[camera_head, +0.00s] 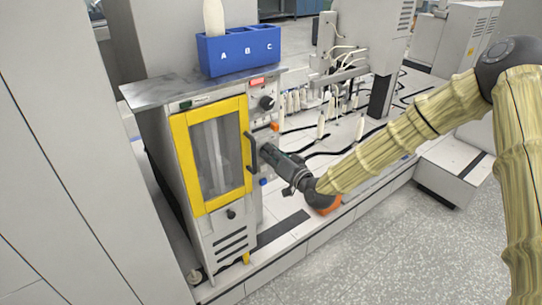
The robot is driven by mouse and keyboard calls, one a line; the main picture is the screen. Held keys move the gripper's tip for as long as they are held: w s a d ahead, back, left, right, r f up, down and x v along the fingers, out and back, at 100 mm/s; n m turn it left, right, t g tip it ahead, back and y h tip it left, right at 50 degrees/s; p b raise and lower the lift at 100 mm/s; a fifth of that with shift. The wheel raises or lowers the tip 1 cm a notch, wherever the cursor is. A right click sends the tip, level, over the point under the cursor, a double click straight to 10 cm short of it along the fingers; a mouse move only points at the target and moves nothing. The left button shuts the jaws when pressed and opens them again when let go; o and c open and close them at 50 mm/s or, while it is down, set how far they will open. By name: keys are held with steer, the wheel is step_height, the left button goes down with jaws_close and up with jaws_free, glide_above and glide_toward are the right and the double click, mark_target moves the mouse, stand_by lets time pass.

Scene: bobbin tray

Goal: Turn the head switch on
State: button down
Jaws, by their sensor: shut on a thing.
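A grey cabinet with a yellow-framed door (180,155) stands at left centre. A narrow control panel (258,132) runs beside the door on its right. My gripper (266,151) reaches in from the right, its fingertips against this panel, just right of the black door handle (249,153). It is shut on a small part there, which looks like the head switch. The fingers hide that part, so its position cannot be read. A black knob (267,103) sits higher on the panel, with an orange button (275,126) below it.
The door is closed. White machinery with several bobbins (321,127) is behind my arm. Speckled floor (390,240) is clear at the front right.

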steer(key=shift+m, duration=0.4)
steer(key=c, duration=1.5)
jaws_free()
steer(key=shift+d, duration=0.1)
steer(key=v, duration=1.2)
